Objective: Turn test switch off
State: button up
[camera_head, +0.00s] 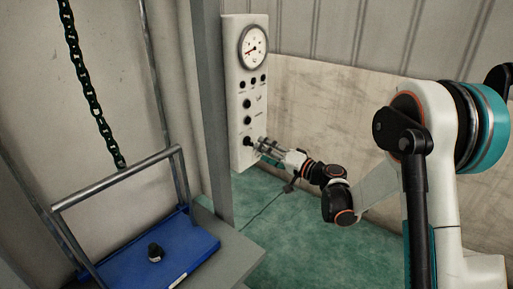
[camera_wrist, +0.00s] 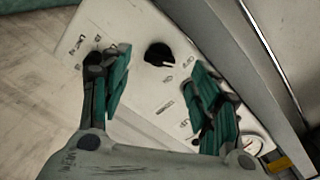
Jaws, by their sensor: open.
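A white control panel (camera_head: 238,75) stands upright in the head view, with a column of black knobs and switches. My gripper (camera_head: 257,146) is at its lower end, close to the lowest black knob (camera_head: 247,141). In the wrist view a round black knob (camera_wrist: 158,54) with a white pointer mark sits between the fingertips of my gripper (camera_wrist: 159,62). The two teal-padded fingers are spread on either side of it, with a gap to each. Labels are printed on the panel (camera_wrist: 143,105) beside the knob, too blurred to read, so I cannot tell which is the test switch.
A round gauge (camera_head: 253,48) tops the panel. A grey post (camera_head: 211,110) stands just left of it. Green floor lies below the panel.

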jog(key=v, duration=0.6)
jog(key=shift+s, duration=0.1)
jog(key=s+d+r+n+g+h, duration=0.1)
jog(key=s+r+g+h, duration=0.15)
jog(key=s, duration=0.45)
jog(key=s+d+r+g+h, duration=0.1)
jog(key=s+r+h, duration=0.2)
jog(key=s, duration=0.4)
jog(key=s+d+f+h, duration=0.1)
jog(key=s+d+h, duration=0.3)
jog(key=s, duration=0.7)
jog(key=s+d+f+h, duration=0.1)
jog(key=s+d+h, duration=0.3)
jog(key=s+d, duration=0.4)
jog(key=s, duration=0.3)
jog(key=shift+s+d+f+h, duration=0.15)
jog(key=shift+d+f+h, duration=0.05)
jog(key=shift+h, duration=0.15)
